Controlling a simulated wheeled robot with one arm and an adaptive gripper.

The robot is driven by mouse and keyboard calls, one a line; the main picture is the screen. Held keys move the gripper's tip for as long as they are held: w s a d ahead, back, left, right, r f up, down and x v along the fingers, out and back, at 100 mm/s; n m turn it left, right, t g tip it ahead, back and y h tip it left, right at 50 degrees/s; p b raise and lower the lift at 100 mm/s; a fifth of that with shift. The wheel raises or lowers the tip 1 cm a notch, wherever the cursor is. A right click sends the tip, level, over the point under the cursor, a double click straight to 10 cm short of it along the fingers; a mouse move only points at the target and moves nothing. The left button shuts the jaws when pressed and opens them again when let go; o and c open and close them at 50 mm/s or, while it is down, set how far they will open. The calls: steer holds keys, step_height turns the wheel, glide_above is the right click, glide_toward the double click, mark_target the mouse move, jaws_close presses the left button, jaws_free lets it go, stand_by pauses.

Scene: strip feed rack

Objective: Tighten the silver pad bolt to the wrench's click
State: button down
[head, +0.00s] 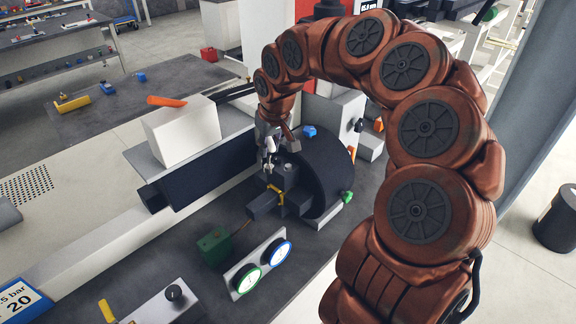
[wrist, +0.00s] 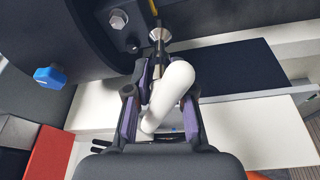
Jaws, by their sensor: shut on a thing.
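My gripper (wrist: 160,115) is shut on a tool with a thick white rounded handle (wrist: 170,95), which I take to be the wrench. The white part also shows between the fingers in the head view (head: 270,146). A dark shaft runs from the gripper up to a silver flared piece (wrist: 159,34); the contact there is too small to judge. A silver hex bolt head (wrist: 118,19) sits on the dark body to the left of it, apart from the tool. I cannot tell which silver piece is the pad bolt. My gripper hangs above the dark block (head: 285,175) in the head view.
A blue knob (wrist: 50,76) is left of the gripper; it shows in the head view too (head: 309,131). A large dark drum (head: 325,165) stands close on the right. A white box (head: 182,132) with an orange item is left. Two gauges (head: 262,264) are in front.

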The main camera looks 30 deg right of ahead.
steer(key=shift+s+d+g, duration=0.1)
steer(key=shift+d+g, duration=0.2)
steer(key=shift+d, duration=1.5)
steer(key=shift+s+d+n, duration=0.1)
steer(key=shift+d+n, duration=0.2)
steer(key=shift+d, duration=0.2)
steer(key=shift+s+d, duration=0.1)
steer(key=shift+d, duration=0.45)
steer(key=shift+m+h+b, duration=0.6)
steer(key=shift+h+b, duration=0.1)
steer(key=shift+b, duration=0.8)
steer(key=shift+a+m+g+h+b, duration=0.1)
steer(key=shift+m+g+h+b, duration=0.55)
steer(key=shift+b, duration=0.85)
steer(key=shift+r+m+h+b, duration=0.1)
steer(key=shift+m+h+b, duration=0.3)
steer(key=shift+b, duration=0.2)
steer(key=shift+s, duration=0.1)
steer(key=shift+s+h+b, duration=0.1)
steer(key=shift+h+b, duration=0.65)
steer(key=shift+b, duration=0.15)
